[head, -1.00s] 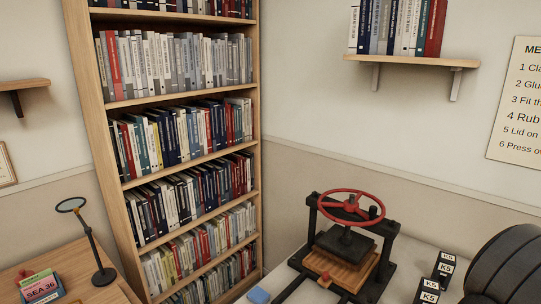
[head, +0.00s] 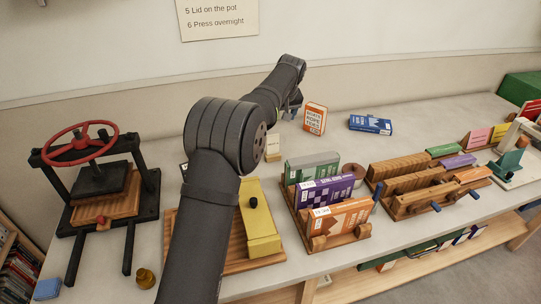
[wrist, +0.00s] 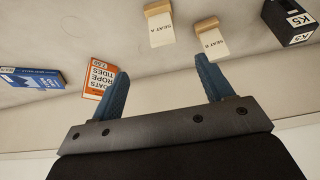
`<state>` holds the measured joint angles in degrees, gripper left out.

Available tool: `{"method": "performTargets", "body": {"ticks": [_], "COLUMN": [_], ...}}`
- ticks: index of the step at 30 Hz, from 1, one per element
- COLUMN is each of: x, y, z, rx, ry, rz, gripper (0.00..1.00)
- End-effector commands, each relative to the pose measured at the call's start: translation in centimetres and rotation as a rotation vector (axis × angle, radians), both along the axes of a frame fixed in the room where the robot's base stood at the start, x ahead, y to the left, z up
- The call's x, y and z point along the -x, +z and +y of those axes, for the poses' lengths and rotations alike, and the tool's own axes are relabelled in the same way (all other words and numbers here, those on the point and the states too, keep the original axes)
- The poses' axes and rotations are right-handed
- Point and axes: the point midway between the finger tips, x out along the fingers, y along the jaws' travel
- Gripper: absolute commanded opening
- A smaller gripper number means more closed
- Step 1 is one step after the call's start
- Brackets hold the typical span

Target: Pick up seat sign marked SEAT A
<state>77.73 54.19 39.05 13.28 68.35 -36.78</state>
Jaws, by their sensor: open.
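The SEAT A sign (wrist: 162,32) is a cream card on a wooden foot, near the top middle of the wrist view. A like sign (wrist: 211,41) stands to its right there; its last letter is hard to read. In the head view one cream sign (head: 273,145) shows beside my arm, its lettering too small to read; the other seems hidden behind my arm. My gripper (wrist: 161,66) is open, its two blue fingers apart with nothing between them. The SEAT A sign lies beyond the fingertips, not touching them. In the head view my gripper is mostly hidden behind the wrist.
An orange book (wrist: 98,76) is by the left finger, with a blue book (wrist: 30,78) further left. A dark K5 block (wrist: 289,22) is at right. In the head view, a red-wheeled press (head: 95,190), yellow block (head: 258,222) and book racks (head: 330,238) crowd the table.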

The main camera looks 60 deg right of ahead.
Motion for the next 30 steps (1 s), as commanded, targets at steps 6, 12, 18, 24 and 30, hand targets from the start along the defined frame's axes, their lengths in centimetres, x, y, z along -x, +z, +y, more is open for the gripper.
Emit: {"method": "performTargets", "body": {"ticks": [6, 12, 18, 24, 30], "x": [-1.2, -2.4, -3.2, -3.6, -4.7], "y": [-3.7, -7.8, -10.5, -11.6, -13.8], "z": [-1.0, -2.2, -3.0, -3.3, -4.1], "rx": [-0.002, -0.002, 0.000, 0.000, -0.001], "ry": [0.001, 0.002, 0.001, 0.001, 0.002], "rz": [0.001, 0.000, 0.000, 0.000, 0.001], "gripper": [0.73, 0.73, 0.73, 0.73, 0.73]}}
